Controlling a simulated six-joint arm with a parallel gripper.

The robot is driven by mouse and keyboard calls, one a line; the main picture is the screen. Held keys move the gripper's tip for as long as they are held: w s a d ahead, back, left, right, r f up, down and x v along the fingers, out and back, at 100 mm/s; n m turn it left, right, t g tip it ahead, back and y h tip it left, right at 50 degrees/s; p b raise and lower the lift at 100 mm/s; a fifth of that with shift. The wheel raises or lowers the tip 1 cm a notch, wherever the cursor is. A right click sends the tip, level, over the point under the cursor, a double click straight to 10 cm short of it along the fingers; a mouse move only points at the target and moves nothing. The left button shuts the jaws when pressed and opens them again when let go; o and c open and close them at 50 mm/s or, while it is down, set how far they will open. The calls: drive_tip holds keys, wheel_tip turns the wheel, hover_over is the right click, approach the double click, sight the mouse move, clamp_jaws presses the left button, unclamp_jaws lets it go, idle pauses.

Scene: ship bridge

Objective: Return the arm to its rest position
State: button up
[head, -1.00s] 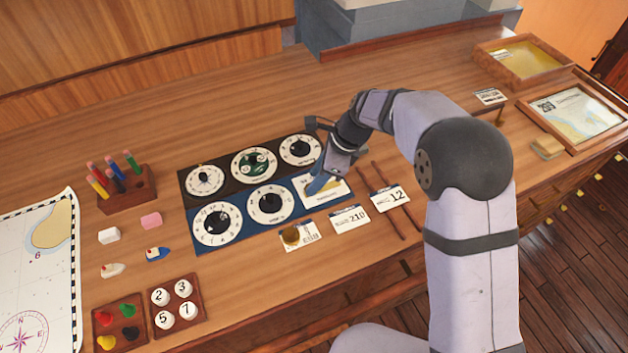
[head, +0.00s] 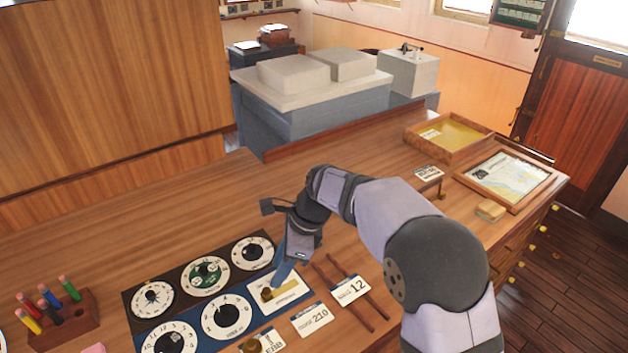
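My arm reaches in from the lower right over the wooden desk, bent at its dark elbow joint. My gripper (head: 282,272) points down just above a white card (head: 294,291) at the right end of the dial panel. A brass piece (head: 270,294) lies on that card, just below the blue-grey fingertips. The fingers are seen edge-on, so their gap is hidden. I cannot tell whether they touch the brass piece.
The dial panel (head: 196,316) is left of my gripper. Number cards (head: 312,319) and two dark rods (head: 337,297) lie to the right. A pen holder (head: 70,322) stands at lower left. A yellow-bottomed tray (head: 450,136) and framed chart (head: 507,178) sit at far right. The desk behind is clear.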

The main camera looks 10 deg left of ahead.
drive_tip(key=s+d+f+n+h, duration=0.1)
drive_tip(key=s+d+n, duration=0.15)
drive_tip(key=d, duration=0.65)
drive_tip(key=s+d+n+h, duration=0.15)
drive_tip(key=d+n, duration=0.25)
drive_tip(key=d, duration=0.4)
drive_tip(key=s+d+f+n+h, duration=0.2)
drive_tip(key=s+d+f+n, duration=0.2)
drive_tip(key=s+d+n, duration=0.5)
drive_tip(key=s+d, duration=0.4)
drive_tip(key=d, duration=0.1)
drive_tip(key=shift+s+d+t, duration=0.15)
drive_tip(key=shift+d+t, duration=0.2)
drive_tip(key=shift+t, duration=0.05)
